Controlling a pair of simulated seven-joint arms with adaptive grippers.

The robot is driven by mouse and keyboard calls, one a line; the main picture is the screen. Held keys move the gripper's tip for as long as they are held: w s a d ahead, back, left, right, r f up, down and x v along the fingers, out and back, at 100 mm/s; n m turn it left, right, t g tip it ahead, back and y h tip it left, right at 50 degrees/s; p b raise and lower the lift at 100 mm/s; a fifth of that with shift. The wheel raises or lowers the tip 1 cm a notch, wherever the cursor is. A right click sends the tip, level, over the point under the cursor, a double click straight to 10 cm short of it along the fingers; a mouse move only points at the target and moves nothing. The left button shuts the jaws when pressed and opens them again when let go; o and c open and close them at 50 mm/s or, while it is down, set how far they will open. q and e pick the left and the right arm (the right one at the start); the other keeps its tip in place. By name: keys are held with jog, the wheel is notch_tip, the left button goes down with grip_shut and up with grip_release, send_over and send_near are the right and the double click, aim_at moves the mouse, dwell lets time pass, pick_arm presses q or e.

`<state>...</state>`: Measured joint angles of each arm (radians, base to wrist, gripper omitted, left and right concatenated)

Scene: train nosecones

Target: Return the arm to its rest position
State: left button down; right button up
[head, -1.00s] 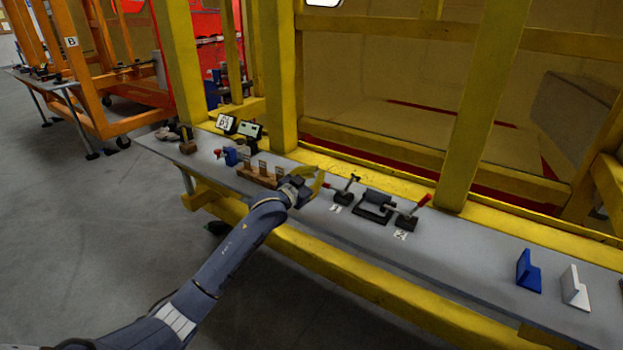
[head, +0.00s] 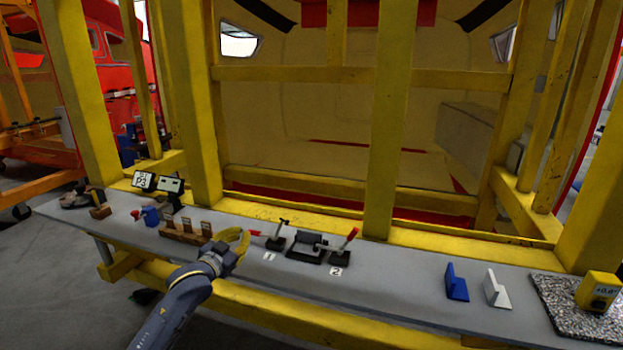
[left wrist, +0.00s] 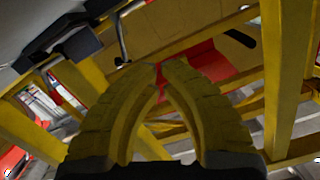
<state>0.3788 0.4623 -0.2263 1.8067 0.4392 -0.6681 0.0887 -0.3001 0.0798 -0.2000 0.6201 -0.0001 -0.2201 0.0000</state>
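My left arm comes in from the lower left of the head view. Its gripper (head: 244,240) has yellow fingers and is over the grey bench, just right of the wooden block (head: 186,235) and left of the clamp fixture. In the left wrist view the two ribbed yellow fingers (left wrist: 161,66) curve together and their tips meet. Nothing shows between them. The gripper is shut and empty. My right arm and gripper are not in view.
A clamp fixture (head: 306,247) with red-tipped levers stands right of the gripper. A blue bracket (head: 456,282) and a white bracket (head: 496,288) stand farther right. Yellow frame posts (head: 385,130) rise behind the grey bench (head: 395,286). The bench between fixture and brackets is clear.

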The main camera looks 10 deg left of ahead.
pick_arm(q)
jog(key=s+d+f+m+g+y, duration=0.1)
jog(key=s+d+f+g+y, duration=0.1)
jog(key=s+f, duration=0.75)
jog(key=s+d+f+g+y, duration=0.1)
jog(key=s+f+g, duration=0.1)
jog(key=s+f, duration=0.8)
jog(key=s+a+f+g+y, duration=0.2)
jog(key=s+g, duration=0.1)
jog(key=s, duration=1)
jog(key=s+a+f+g+y, duration=0.2)
jog(key=s+a+g+y, duration=0.1)
jog(key=s, duration=1.1)
jog(key=s+d+f+g+h, duration=0.1)
jog(key=d+f+h, duration=0.15)
jog(key=f, duration=1.25)
jog(key=s+d+f+g+h, duration=0.1)
jog(key=d+f, duration=0.3)
jog(key=f, duration=1.2)
jog(key=s+f+n+g+h, duration=0.1)
jog(key=s+f+n+g, duration=0.2)
jog(key=s+f, duration=1.7)
jog(key=shift+s+a+f, duration=0.15)
jog(key=shift+s+f, duration=0.05)
jog(key=shift+s, duration=0.9)
